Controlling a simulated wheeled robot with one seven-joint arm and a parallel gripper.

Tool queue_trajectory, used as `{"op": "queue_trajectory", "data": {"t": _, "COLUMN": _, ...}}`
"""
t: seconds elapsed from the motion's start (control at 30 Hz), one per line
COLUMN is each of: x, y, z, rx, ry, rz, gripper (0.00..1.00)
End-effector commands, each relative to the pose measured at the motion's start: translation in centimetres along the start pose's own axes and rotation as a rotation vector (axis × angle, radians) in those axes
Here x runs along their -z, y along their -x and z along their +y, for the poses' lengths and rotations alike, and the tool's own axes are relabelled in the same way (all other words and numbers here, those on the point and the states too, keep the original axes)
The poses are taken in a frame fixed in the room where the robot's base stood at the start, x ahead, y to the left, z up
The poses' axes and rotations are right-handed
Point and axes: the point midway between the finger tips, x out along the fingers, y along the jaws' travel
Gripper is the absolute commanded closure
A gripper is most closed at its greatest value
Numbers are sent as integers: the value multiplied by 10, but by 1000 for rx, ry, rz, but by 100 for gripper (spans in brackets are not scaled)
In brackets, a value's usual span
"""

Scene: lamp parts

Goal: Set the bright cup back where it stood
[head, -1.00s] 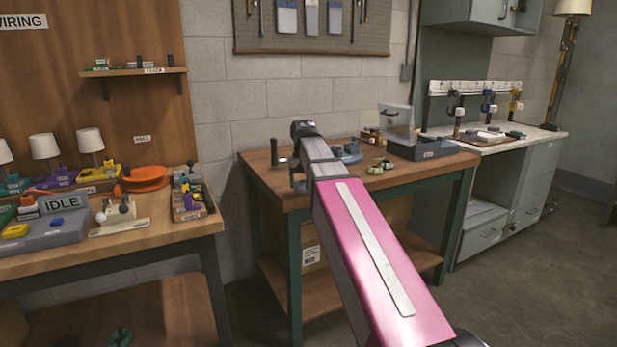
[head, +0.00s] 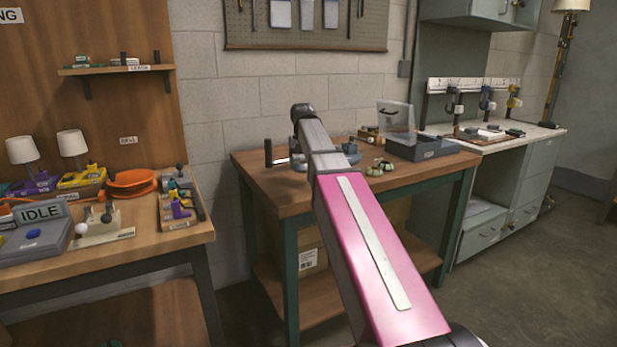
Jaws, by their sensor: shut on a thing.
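My arm reaches up over the middle wooden bench (head: 262,190). Only a dark edge of my gripper (head: 298,162) shows, just left of the arm's far end and above the bench top. My arm hides its fingertips. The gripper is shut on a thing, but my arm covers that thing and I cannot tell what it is. A small pale sliver (head: 282,160) shows between the gripper and a dark upright post (head: 268,152) on the bench. I cannot tell whether it is part of a cup. No bright cup can be made out clearly.
A grey bin (head: 425,150) with a clear upright panel (head: 397,121) stands at the bench's back right. Small greenish parts (head: 380,167) lie near its middle. The left bench (head: 130,250) holds lamps, an orange coil (head: 132,183) and an IDLE display (head: 41,212). Bare bench top shows at front left.

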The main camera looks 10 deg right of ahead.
Motion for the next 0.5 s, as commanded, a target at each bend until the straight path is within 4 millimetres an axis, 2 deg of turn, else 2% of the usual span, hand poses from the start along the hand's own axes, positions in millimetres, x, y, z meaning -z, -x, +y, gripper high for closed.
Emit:
{"op": "queue_trajectory", "data": {"t": 0.03, "x": 6, "y": -5, "z": 8, "rx": 0, "ry": -3, "rz": -1, "gripper": 58}}
{"op": "queue_trajectory", "data": {"t": 0.2, "x": 15, "y": -16, "z": 21, "rx": 0, "ry": 0, "rz": 0, "gripper": 58}}
{"op": "queue_trajectory", "data": {"t": 0.37, "x": 16, "y": -22, "z": 23, "rx": 0, "ry": 0, "rz": 0, "gripper": 58}}
{"op": "queue_trajectory", "data": {"t": 0.5, "x": 15, "y": -38, "z": 23, "rx": 0, "ry": 0, "rz": -1, "gripper": 58}}
